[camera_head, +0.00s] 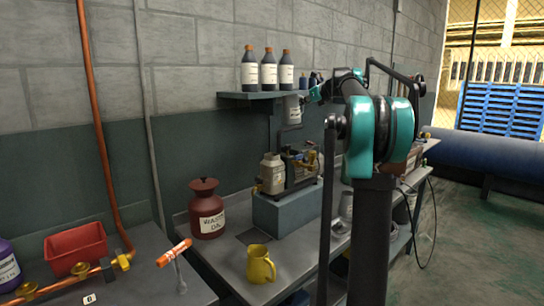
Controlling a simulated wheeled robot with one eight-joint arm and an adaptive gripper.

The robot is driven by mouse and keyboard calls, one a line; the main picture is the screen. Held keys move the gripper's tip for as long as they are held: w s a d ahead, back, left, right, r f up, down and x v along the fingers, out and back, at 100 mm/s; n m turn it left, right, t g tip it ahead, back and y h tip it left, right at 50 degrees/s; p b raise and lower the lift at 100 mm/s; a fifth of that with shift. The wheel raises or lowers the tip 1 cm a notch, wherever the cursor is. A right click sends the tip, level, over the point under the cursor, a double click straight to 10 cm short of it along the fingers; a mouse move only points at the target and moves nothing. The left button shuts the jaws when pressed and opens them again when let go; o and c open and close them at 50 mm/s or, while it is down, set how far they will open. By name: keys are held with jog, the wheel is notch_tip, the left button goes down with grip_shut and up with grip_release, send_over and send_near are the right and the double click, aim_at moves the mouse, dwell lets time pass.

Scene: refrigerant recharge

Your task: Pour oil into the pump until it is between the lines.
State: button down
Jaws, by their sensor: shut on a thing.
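The pump (301,169) stands on a grey-blue block on the bench, with a pale canister (271,173) at its left. Its level lines and oil level are too small to read. My gripper (307,98) is by the right end of the wall shelf, above the pump, partly hidden by my arm. It is shut on a grey container with a pale label (292,109), probably an oil bottle. The container is apart from the pump; I cannot tell its exact tilt or whether anything flows.
A dark red waste jar (207,211) and a yellow jug (260,264) stand on the bench left of and before the pump. A red bin (76,249), copper pipe (97,120) and orange marker-like object (174,252) are at left. My arm blocks part of the bench.

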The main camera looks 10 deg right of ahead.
aim_at(294, 108)
jog(key=shift+s+a+r+n+t, duration=0.25)
jog(key=shift+a+r+n+t, duration=0.05)
jog(key=shift+r, duration=0.25)
jog(key=shift+s+a+r+n+t+h, duration=0.3)
jog(key=shift+s+a+n+h, duration=0.2)
jog(key=shift+n, duration=0.2)
jog(key=shift+s+a+r+n+t, duration=0.2)
jog(key=shift+a+r+n, duration=0.1)
jog(key=shift+a+r, duration=0.15)
jog(key=shift+s+a+r+n+t, duration=0.2)
jog(key=shift+a+r+n, duration=0.1)
jog(key=shift+r, duration=0.15)
jog(key=shift+s+a+r+n+t+h, duration=0.1)
jog(key=shift+s+a+n+t+h, duration=0.1)
jog(key=shift+s+a+n+t, duration=0.45)
jog(key=shift+s+a+r+n+t+h, duration=0.1)
jog(key=shift+s+a+n+t+h, duration=0.15)
jog(key=shift+a+n, duration=0.65)
jog(key=shift+s+a+n+t+h, duration=0.15)
jog(key=shift+s+a+n+t, duration=0.3)
jog(key=shift+n, duration=0.7)
jog(key=shift+s+a+f+n+t, duration=0.15)
jog(key=shift+s+a+n+t, duration=0.4)
jog(key=shift+n, duration=0.45)
jog(key=shift+w+d, duration=0.25)
jog(key=shift+d, duration=0.1)
jog(key=shift+w+d, duration=0.15)
